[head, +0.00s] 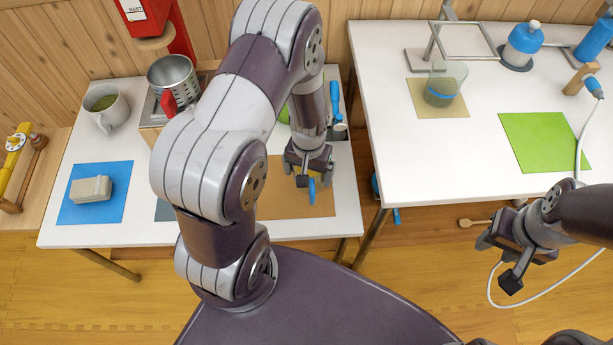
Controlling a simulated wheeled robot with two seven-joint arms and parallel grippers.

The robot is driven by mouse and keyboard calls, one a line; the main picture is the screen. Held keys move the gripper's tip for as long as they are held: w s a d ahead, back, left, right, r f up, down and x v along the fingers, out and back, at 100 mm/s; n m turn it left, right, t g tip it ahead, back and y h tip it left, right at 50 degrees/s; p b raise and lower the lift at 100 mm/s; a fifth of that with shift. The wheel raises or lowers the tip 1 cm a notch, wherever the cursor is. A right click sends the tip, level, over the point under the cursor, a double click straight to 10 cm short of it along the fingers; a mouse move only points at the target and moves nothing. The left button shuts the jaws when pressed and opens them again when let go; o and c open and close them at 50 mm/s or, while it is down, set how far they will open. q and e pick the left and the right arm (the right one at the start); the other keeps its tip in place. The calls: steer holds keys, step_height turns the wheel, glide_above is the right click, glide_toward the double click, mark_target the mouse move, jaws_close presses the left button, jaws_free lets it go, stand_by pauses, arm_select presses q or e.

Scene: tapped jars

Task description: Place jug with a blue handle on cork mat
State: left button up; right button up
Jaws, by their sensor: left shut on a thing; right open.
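My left gripper (307,180) is over the front right of the left table, shut on a small blue piece (311,191), which looks like a handle. The rest of the held thing is not clear, and I cannot tell whether it touches the surface below. A brown cork-coloured mat (282,204) lies under this gripper, partly hidden by my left arm. A clear jug (449,78) with murky bluish-green contents stands on a tan mat (424,108) on the right table; no handle shows on it. My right gripper (501,258) is open and empty, in front of the right table.
A grey block (92,189) sits on a blue mat (120,178). A white mug (107,110) and a metal canister (173,78) stand behind. A white cable (584,135) hangs at right. A gap separates the tables.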

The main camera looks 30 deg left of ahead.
arm_select(q)
steer(key=shift+w+a+f, duration=0.6)
steer(key=shift+w+a, duration=0.05)
steer(key=shift+a, duration=0.1)
step_height(320, 180, down, 4)
steer(key=shift+r+b, duration=0.1)
steer(key=shift+b, duration=0.4)
steer(key=shift+f, duration=0.2)
steer(key=o, duration=1)
steer(key=shift+r, duration=0.25)
step_height(320, 180, up, 11)
steer(key=p, duration=0.2)
steer(key=s+d+r+m, duration=0.1)
steer(key=s+d+r, duration=0.1)
steer(key=s+r, duration=0.2)
steer(key=s+d+r+m+t, duration=0.1)
steer(key=s+d+r, duration=0.2)
steer(key=r, duration=0.5)
steer(key=shift+s, duration=0.35)
